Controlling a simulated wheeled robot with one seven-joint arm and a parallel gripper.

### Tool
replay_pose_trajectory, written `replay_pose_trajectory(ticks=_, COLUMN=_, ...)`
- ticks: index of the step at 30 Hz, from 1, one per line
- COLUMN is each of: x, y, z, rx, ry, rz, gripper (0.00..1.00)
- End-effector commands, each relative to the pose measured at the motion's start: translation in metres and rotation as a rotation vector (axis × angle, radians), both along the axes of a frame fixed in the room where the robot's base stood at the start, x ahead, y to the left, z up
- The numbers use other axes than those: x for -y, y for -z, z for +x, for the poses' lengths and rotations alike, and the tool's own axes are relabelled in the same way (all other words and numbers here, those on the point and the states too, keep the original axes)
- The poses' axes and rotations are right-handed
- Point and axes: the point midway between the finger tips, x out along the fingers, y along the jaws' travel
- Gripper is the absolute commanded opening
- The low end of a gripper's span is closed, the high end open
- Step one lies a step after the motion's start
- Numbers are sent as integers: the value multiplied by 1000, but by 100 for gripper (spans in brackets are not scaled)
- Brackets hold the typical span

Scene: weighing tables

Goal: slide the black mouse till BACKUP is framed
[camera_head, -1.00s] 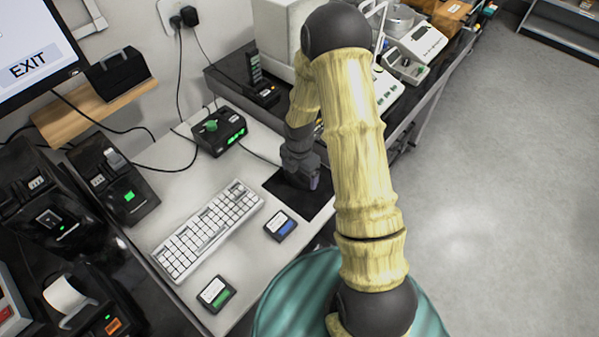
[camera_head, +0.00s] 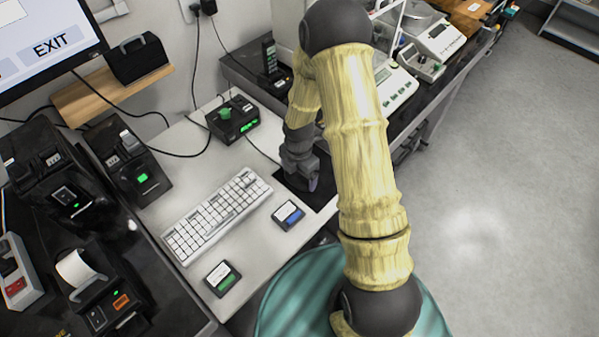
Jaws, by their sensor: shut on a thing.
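My gripper (camera_head: 303,183) is at the black mouse pad (camera_head: 320,192), right of the keyboard, pointing down. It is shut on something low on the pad. The mouse itself is hidden by the gripper and arm, so I cannot make out its outline. The monitor (camera_head: 52,44) is at the top left, cut off by the frame edge. It shows an EXIT label (camera_head: 56,46) and the edge of another button at its left. The word BACKUP is not in view.
A white keyboard (camera_head: 217,214) lies left of the pad. A black box with a green knob (camera_head: 233,120) stands behind. A black terminal (camera_head: 128,163) stands at left.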

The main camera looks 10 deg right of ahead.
Motion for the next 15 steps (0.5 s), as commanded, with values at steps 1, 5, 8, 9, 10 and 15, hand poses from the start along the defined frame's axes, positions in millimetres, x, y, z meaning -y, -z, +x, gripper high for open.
replay_pose_trajectory(ticks=1, x=0, y=0, z=0, rx=0, ry=1, rz=0, gripper=64)
replay_pose_trajectory(ticks=5, x=0, y=0, z=0, rx=1, ry=1, rz=1, gripper=100)
replay_pose_trajectory(ticks=8, x=0, y=0, z=0, rx=1, ry=0, rz=1, gripper=100)
replay_pose_trajectory(ticks=9, x=0, y=0, z=0, rx=1, ry=0, rz=1, gripper=100)
replay_pose_trajectory(ticks=10, x=0, y=-1, z=0, rx=1, ry=0, rz=1, gripper=100)
replay_pose_trajectory(ticks=15, x=-1, y=-10, z=1, rx=3, ry=-1, rz=2, gripper=100)
